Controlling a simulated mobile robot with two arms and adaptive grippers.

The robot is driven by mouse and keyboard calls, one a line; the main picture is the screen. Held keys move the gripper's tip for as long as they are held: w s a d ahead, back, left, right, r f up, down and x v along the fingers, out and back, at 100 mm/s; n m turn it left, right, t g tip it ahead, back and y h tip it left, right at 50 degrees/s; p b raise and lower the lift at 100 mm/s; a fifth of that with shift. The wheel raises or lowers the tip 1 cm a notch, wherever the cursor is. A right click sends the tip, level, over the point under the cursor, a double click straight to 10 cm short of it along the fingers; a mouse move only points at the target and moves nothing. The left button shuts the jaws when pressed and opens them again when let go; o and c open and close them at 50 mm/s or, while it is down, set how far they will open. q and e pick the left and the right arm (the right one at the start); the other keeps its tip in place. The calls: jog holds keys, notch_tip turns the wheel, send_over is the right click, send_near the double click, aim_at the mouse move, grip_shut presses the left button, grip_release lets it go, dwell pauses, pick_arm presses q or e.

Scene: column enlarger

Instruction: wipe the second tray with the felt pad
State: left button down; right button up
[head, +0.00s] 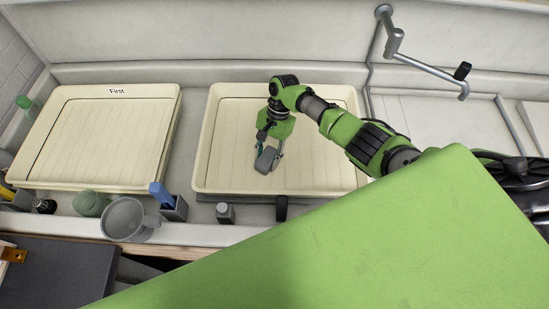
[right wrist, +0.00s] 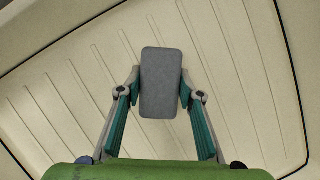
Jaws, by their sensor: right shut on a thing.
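The tray marked First (head: 100,140) is on the left, cream with a ribbed floor. A second cream tray (head: 320,150) is in the middle, its label not visible; its ribbed floor also fills the right wrist view (right wrist: 255,95). My right gripper (head: 267,157) is over the second tray's floor, shut on the grey felt pad (head: 266,160). In the right wrist view the pad (right wrist: 161,82) is upright between the two fingers. I cannot tell whether the pad touches the tray floor. My left gripper is not in view.
Along the front ledge are a grey jug (head: 124,218), a green round container (head: 90,203), a holder with a blue item (head: 161,194) and a small grey bottle (head: 225,213). A metal tap (head: 425,65) overhangs the sink at right.

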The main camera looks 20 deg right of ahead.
jog(key=shift+w+a, duration=0.15)
jog(key=shift+a, duration=0.25)
jog(key=shift+r+p, duration=0.85)
jog(key=shift+r, duration=2.65)
